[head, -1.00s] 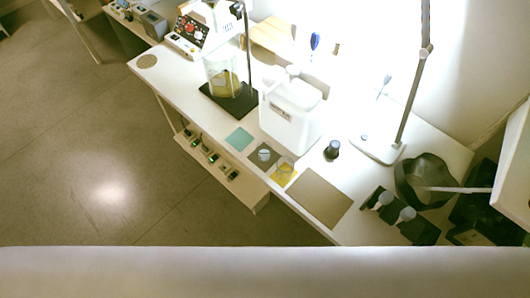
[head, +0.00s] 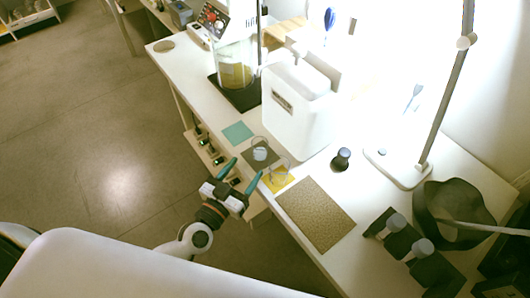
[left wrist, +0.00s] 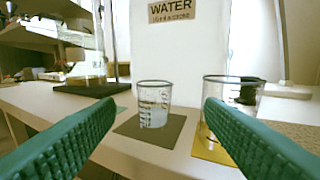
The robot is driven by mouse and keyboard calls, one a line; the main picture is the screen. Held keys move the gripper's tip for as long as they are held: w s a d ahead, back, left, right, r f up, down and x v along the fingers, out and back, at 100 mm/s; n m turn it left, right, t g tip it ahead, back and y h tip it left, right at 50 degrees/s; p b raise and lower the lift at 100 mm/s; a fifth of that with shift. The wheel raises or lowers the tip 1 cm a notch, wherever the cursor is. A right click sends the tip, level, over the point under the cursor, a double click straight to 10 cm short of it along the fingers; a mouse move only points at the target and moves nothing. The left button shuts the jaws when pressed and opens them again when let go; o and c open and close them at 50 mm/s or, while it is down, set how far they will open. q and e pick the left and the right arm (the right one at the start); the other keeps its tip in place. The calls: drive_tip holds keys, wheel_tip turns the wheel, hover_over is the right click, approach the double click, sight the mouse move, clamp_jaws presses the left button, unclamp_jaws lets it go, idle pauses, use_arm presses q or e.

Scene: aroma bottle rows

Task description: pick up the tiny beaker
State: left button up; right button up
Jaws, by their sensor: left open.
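The tiny beaker (head: 260,154) is a small clear beaker with dark markings and pale contents. It stands upright on a dark grey mat (head: 249,160). In the left wrist view, the tiny beaker (left wrist: 154,101) is straight ahead, between the two teal fingers and beyond them. My left gripper (head: 248,166) is open and empty at the table's front edge, its fingers pointing at the tiny beaker without touching it. My right gripper is not in view.
A larger clear beaker (left wrist: 234,94) stands close by on a yellow mat (head: 277,182), near my right-hand finger. An empty teal mat (head: 237,132) lies to the left. A white water container (head: 297,112) stands behind. A brown mat (head: 315,214) lies to the right.

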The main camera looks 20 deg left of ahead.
sight(256, 150)
use_arm(q)
drive_tip(key=x, duration=0.4)
drive_tip(key=shift+w, duration=0.35)
drive_tip(key=x, duration=0.5)
drive_tip(key=shift+w+a, duration=0.25)
drive_tip(key=c, duration=1.1)
